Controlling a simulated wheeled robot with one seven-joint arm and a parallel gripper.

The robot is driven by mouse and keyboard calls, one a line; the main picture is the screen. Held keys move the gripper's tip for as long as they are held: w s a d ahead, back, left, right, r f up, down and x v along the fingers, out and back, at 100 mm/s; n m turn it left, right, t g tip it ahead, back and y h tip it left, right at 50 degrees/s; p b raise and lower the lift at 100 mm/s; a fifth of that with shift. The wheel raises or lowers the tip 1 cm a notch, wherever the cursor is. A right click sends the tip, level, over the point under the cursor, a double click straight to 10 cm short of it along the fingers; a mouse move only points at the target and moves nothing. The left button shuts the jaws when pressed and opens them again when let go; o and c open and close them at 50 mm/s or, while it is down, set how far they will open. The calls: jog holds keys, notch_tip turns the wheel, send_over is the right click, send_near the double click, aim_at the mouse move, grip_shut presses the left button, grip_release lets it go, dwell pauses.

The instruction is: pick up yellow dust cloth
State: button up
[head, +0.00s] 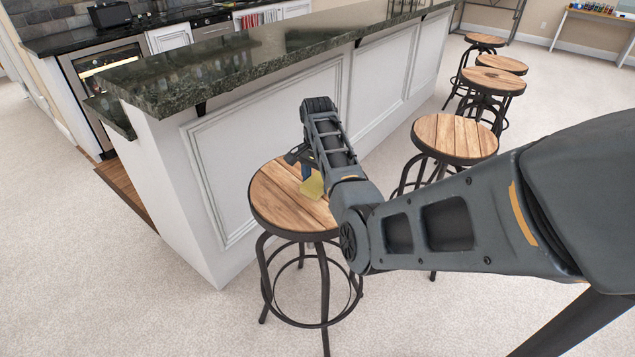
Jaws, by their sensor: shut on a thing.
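The yellow dust cloth (312,187) is at the wooden seat of the nearest bar stool (273,200), toward the middle of the round top. My gripper (306,172) points down over that seat, and its fingers are at the cloth. It is shut on the cloth. My arm hides part of the seat's right side and part of the fingers. I cannot tell whether the cloth still touches the wood.
A white bar with a dark green stone counter (190,75) runs just behind the stool. Another stool (455,137) stands to the right, with several more farther back. Carpet (120,290) at the front left is clear.

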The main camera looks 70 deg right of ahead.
aim_at(318, 180)
jog(key=r, duration=0.4)
jog(key=shift+d+r, duration=0.15)
jog(key=shift+d, duration=0.05)
jog(key=s+d+r, duration=0.2)
jog(key=d, duration=0.1)
jog(key=s+d+r+b, duration=0.1)
jog(key=d+r, duration=0.1)
jog(key=d, duration=0.1)
jog(key=s+d+r+b, duration=0.1)
jog(key=s+d+r, duration=0.1)
jog(key=d, duration=0.2)
jog(key=shift+s+r, duration=0.25)
jog(key=shift+s, duration=0.05)
jog(key=shift+c, duration=0.8)
